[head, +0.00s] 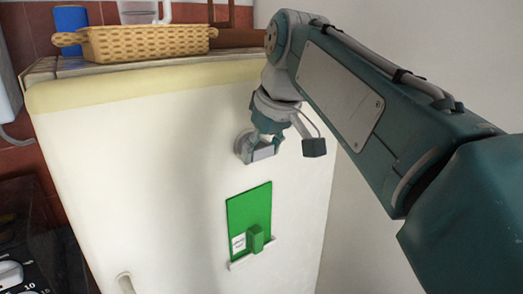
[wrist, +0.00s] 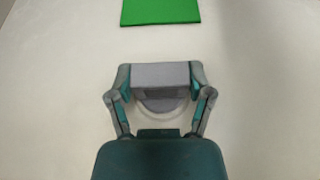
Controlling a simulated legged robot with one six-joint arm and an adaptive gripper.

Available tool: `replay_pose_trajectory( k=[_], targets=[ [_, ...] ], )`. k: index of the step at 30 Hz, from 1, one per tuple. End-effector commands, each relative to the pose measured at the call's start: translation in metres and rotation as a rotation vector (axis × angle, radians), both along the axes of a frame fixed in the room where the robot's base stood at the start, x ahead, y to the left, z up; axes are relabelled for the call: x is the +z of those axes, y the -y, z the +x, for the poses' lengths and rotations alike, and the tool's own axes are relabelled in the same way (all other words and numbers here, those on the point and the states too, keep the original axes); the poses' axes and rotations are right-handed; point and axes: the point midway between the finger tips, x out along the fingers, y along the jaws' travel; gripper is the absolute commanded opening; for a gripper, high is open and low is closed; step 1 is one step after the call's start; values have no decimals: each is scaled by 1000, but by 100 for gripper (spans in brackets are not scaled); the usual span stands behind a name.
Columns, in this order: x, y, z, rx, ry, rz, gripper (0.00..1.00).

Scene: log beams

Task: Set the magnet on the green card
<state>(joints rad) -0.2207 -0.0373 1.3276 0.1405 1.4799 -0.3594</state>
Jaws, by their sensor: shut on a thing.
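The magnet (head: 263,153) is grey, with a block-shaped grip and a rounded base. My gripper (head: 264,142) is shut on its block, with a finger at each end, as the wrist view (wrist: 160,75) shows. The magnet is at the white front panel, above the green card; whether it touches the panel I cannot tell. The green card (head: 248,207) is upright on the panel, below my gripper in the head view. Its edge shows at the top of the wrist view (wrist: 160,11).
A green block (head: 255,240) sits at the card's lower edge, above a narrow white ledge (head: 252,255). A white label (head: 238,243) is beside the block. A wicker basket (head: 145,43) stands on top of the white cabinet. A stove (head: 15,270) is at the lower left.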

Motion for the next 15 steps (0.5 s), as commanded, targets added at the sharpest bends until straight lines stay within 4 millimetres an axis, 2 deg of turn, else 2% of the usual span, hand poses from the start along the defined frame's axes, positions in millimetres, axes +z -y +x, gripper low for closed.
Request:
replay_pose_trajectory(
  k=[15],
  targets=[
    [-2,8,-12,-1,-5,-2,22]
  ],
)
